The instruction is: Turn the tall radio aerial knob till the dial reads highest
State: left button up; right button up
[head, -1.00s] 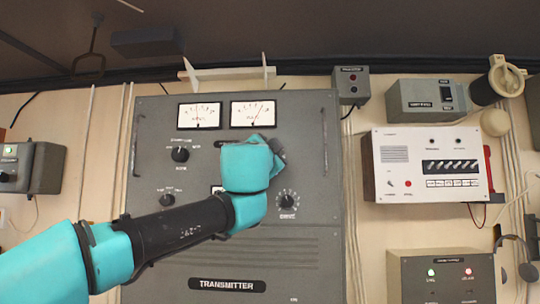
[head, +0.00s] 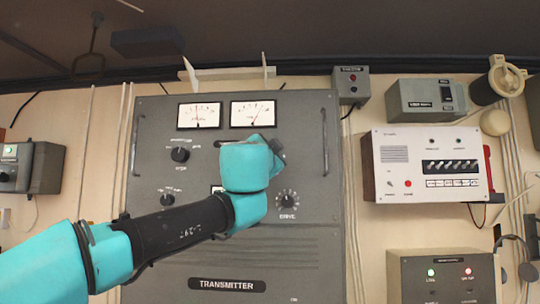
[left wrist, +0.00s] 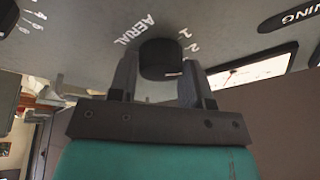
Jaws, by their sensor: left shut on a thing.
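The transmitter (head: 232,259) is a grey panel on the wall. The black aerial knob (left wrist: 160,58) shows in the left wrist view, beside the word AERIAL. My left gripper (head: 279,150) is at the panel's upper right, its fingers on both sides of this knob and shut on it. In the head view my wrist hides the knob. Two white meters sit above. The left meter (head: 199,115) has its needle near the middle. The right meter (head: 253,113) has its needle leaning right of the middle; part of a meter (left wrist: 262,70) shows in the left wrist view. My right gripper is not in view.
Other knobs on the panel are the upper left knob (head: 180,154), the lower left knob (head: 167,200) and the drive knob (head: 287,198), just below my wrist. A white-fronted unit (head: 430,165) and grey boxes hang to the right.

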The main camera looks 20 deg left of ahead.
pick_arm(q)
jog(key=shift+m, duration=0.3)
jog(key=shift+a+r+m+g+h, duration=0.1)
jog(key=shift+m+g+h, duration=0.45)
jog(key=shift+m, duration=1.4)
jog(key=shift+r+m+g+h, duration=0.1)
jog(key=shift+m+g+h, duration=0.45)
jog(key=shift+m, duration=1.4)
jog(key=o, duration=0.9)
jog(key=shift+f, duration=0.1)
jog(key=s, duration=0.5)
jog(key=s+a+f, duration=0.1)
jog(key=s, duration=1.1)
jog(key=shift+s+a+f, duration=0.15)
jog(key=shift+a+f, duration=0.05)
jog(key=shift+a, duration=0.2)
